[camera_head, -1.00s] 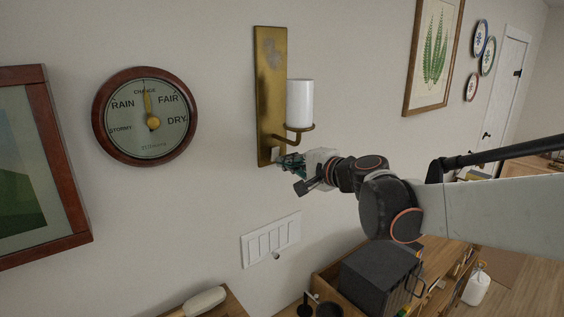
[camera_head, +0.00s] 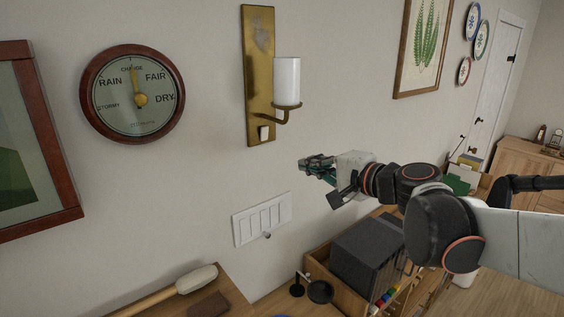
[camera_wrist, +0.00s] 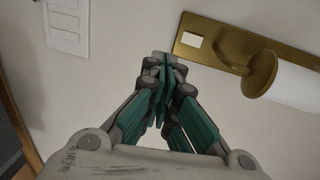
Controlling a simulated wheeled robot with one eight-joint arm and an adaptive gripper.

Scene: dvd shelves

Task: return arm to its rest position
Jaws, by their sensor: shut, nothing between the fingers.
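My gripper (camera_head: 312,164) is at the end of my arm, which reaches in from the right in the head view. Its fingers are shut and empty, in front of the bare wall and apart from it as far as I can see. In the wrist view my gripper (camera_wrist: 163,66) shows its teal fingers together. The brass wall sconce (camera_head: 258,75) with a white candle (camera_head: 287,82) is up and left of my gripper. A small white switch (camera_head: 264,133) sits at its lower end; the sconce also shows in the wrist view (camera_wrist: 215,45).
A white switch panel (camera_head: 262,219) is on the wall below left of my gripper. A wooden box (camera_head: 318,272) holding a dark grey block (camera_head: 368,254) stands below my arm. A round barometer (camera_head: 133,93) and framed pictures hang on the wall.

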